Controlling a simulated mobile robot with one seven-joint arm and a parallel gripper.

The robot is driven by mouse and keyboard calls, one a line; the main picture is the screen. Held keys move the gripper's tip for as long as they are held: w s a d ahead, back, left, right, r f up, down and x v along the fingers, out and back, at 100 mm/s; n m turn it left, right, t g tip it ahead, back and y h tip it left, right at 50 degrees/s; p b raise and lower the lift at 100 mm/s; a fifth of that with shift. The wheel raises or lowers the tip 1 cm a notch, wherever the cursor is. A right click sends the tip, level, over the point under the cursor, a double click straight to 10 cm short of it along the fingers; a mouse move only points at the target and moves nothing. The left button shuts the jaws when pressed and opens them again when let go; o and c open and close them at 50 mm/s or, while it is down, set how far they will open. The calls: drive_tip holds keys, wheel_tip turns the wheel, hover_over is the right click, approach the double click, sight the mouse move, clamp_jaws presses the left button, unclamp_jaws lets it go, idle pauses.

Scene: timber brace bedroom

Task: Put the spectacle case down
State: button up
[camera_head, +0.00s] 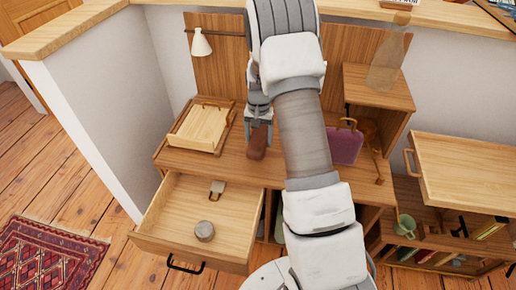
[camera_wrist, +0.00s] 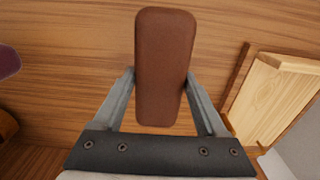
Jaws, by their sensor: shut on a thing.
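The spectacle case is a brown, rounded oblong. In the wrist view the case (camera_wrist: 163,65) sits between the two fingers of my gripper (camera_wrist: 163,80), which is shut on it. In the head view the case (camera_head: 257,143) shows just below my gripper (camera_head: 258,118), over the wooden desk top (camera_head: 232,168). I cannot tell whether the case touches the desk top. My arm hides part of the desk.
A light wooden tray (camera_head: 200,127) lies left of the case. A purple bag-like thing (camera_head: 345,146) stands to the right. An open drawer (camera_head: 165,222) below holds a round grey tin (camera_head: 204,231). A glass bottle (camera_head: 386,63) stands on the raised shelf.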

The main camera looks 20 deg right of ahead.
drive_tip(key=shift+w+a+f, duration=0.1)
drive_tip(key=shift+w+f, duration=0.05)
drive_tip(key=shift+w, duration=0.1)
drive_tip(key=shift+f+b, duration=0.6)
drive_tip(key=shift+f, duration=1.35)
drive_tip(key=shift+f, duration=0.15)
drive_tip(key=o, duration=1.3)
drive_tip(key=shift+o, duration=0.2)
